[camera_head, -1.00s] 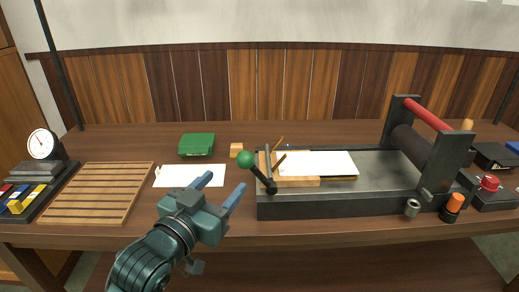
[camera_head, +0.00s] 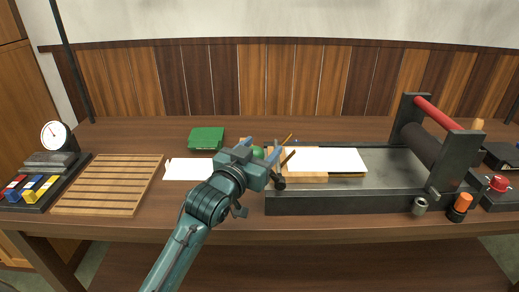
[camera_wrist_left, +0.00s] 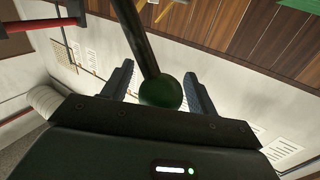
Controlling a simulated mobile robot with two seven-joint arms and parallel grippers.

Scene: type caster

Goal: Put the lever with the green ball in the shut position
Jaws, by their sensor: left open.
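The lever with the green ball (camera_head: 258,153) stands at the left end of the black press (camera_head: 340,203). In the head view the ball is partly hidden behind my left gripper (camera_head: 264,150). In the left wrist view the green ball (camera_wrist_left: 161,91) sits between the two fingers of my left gripper (camera_wrist_left: 158,85), with its dark rod rising up and left. The fingers are open, one on either side of the ball, with gaps visible. The lever's pivot (camera_head: 279,183) shows at the press's front left. My right gripper is not in view.
White paper (camera_head: 325,159) lies on a wooden block on the press bed. A roller with a red bar (camera_head: 437,112) stands at the right. A green box (camera_head: 206,138), white sheet (camera_head: 187,169) and slatted wooden rack (camera_head: 107,184) lie to the left.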

